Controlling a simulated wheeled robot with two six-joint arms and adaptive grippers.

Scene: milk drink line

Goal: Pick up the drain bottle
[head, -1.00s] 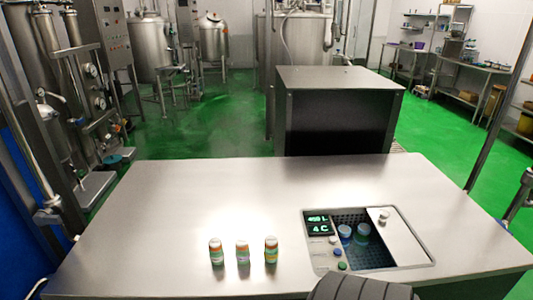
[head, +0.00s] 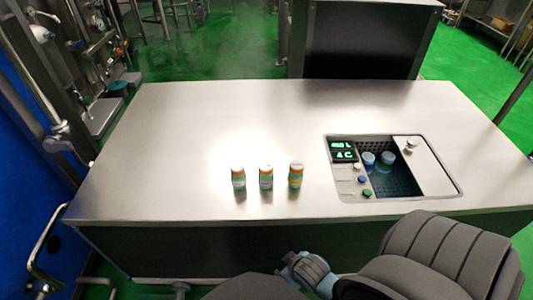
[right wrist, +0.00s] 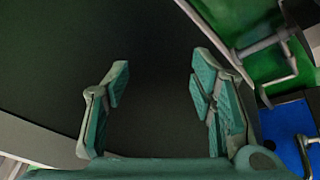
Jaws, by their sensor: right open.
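Three small bottles with pale caps and green and orange bands stand upright in a row on the steel counter: left bottle (head: 239,179), middle bottle (head: 266,178), right bottle (head: 296,176). Two bluish-capped bottles, one at left (head: 368,162) and one at right (head: 387,160), sit inside the sunken well (head: 402,182). I cannot tell which is the drain bottle. My right gripper (right wrist: 161,72) is open and empty in the right wrist view, its teal-padded fingers apart over a dark surface; no bottle shows there. My left gripper is not in view.
The steel counter (head: 190,130) is clear behind and left of the row. Beside the well are a lit display panel (head: 342,150), several buttons and a sliding lid (head: 424,168) with a knob. A dark steel box (head: 360,40) stands behind the counter.

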